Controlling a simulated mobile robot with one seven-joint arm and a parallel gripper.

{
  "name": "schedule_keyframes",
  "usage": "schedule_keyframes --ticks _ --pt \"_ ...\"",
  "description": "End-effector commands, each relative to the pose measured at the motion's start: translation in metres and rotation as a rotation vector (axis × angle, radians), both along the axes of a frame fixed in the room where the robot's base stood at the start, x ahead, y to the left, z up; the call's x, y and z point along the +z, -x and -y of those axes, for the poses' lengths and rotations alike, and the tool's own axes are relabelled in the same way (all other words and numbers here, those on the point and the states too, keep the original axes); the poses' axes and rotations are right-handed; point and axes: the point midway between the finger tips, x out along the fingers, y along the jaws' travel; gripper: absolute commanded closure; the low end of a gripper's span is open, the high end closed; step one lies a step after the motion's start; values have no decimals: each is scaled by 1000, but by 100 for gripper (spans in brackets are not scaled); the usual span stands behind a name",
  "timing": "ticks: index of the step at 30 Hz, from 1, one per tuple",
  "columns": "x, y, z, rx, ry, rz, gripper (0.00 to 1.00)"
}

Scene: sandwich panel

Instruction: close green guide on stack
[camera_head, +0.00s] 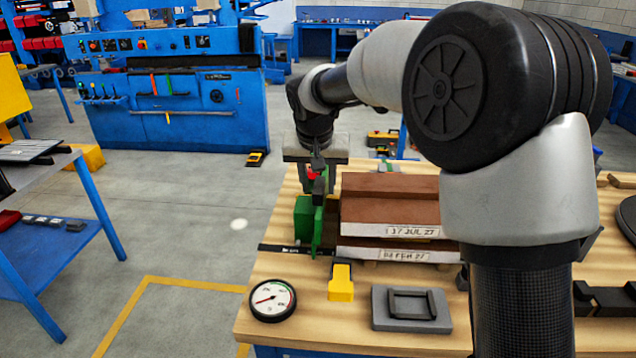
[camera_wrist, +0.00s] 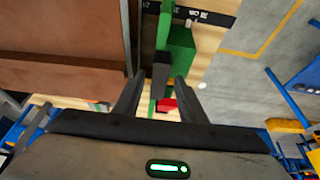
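The green guide (camera_head: 304,219) stands upright on a black rail at the left end of the stack (camera_head: 388,215). It also shows in the wrist view (camera_wrist: 181,52), with a dark post and a small red part on it. The stack is brown panels with white date labels; its side fills the left of the wrist view (camera_wrist: 65,75). A narrow strip of bench shows between guide and stack. My gripper (camera_wrist: 157,85) is open, pointing down, with the guide's dark post between its fingers. Whether either finger touches the post, I cannot tell.
The wooden bench (camera_head: 300,335) carries the black rail (camera_head: 285,249), a round gauge (camera_head: 272,300), a yellow block (camera_head: 341,284) and a grey tray (camera_head: 380,320) in front of the stack. My arm hides the stack's right end. Open floor lies left of the bench.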

Motion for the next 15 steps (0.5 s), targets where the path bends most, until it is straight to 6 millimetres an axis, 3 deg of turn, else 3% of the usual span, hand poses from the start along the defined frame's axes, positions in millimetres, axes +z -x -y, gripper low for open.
schedule_keyframes --ticks 8,15 --pt "10 4 0 0 0 1 62" --pt "58 22 0 1 -1 4 62"
